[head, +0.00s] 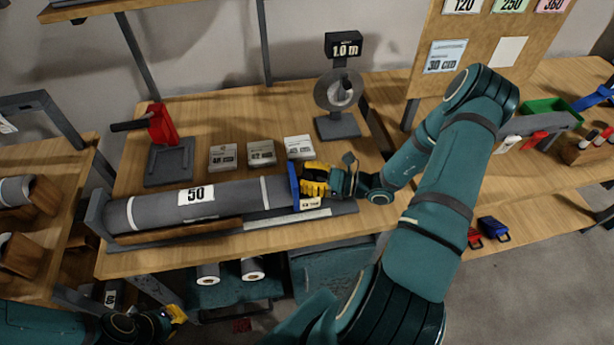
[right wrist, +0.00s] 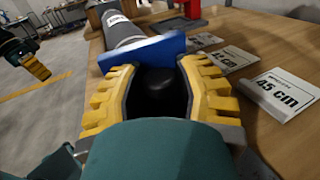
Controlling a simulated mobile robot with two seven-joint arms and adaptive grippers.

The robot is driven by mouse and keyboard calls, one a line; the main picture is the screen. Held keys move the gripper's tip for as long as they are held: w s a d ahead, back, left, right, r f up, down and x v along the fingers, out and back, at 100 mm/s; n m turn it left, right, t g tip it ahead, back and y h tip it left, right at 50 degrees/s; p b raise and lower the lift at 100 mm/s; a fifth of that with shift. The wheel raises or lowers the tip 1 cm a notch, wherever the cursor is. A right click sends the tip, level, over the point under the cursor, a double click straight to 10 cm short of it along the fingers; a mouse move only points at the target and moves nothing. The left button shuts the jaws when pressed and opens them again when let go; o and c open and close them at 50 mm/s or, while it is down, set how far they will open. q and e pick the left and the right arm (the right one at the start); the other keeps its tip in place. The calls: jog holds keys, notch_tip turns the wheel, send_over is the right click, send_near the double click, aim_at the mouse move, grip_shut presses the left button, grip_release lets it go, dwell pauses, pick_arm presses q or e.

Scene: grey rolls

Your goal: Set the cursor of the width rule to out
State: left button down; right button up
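The width rule (head: 275,220) runs along the front of the wooden bench, below a grey roll (head: 155,207) tagged 50. Its blue cursor plate (head: 294,187) stands upright across the roll's right end, with a small label at its foot. My right gripper (head: 312,178) is at the cursor's right side. In the right wrist view its yellow fingers (right wrist: 158,68) are spread, with the blue plate (right wrist: 145,55) just beyond their tips. A dark rounded shape fills the gap; whether it is gripped is unclear. My left gripper (head: 178,313) is low at the left, away from the bench; its fingers are too small to judge.
Three white cards (head: 261,153) lie behind the roll; one reads 45 cm in the wrist view (right wrist: 282,92). A round gauge stand (head: 338,95) showing 1.0 m is at the back. Spare rolls (head: 253,268) sit below the bench.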

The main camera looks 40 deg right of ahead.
grip_shut()
jog(key=s+d, duration=0.1)
jog(key=d, duration=0.1)
jog(key=s+d, duration=0.1)
jog(key=d, duration=0.1)
jog(key=s+d, duration=0.1)
jog(key=d, duration=0.1)
jog(key=shift+s+d, duration=0.1)
jog(key=shift+s, duration=0.1)
jog(key=shift+o, duration=2.1)
grip_release()
jog(key=v, duration=1.2)
jog(key=shift+r, duration=0.1)
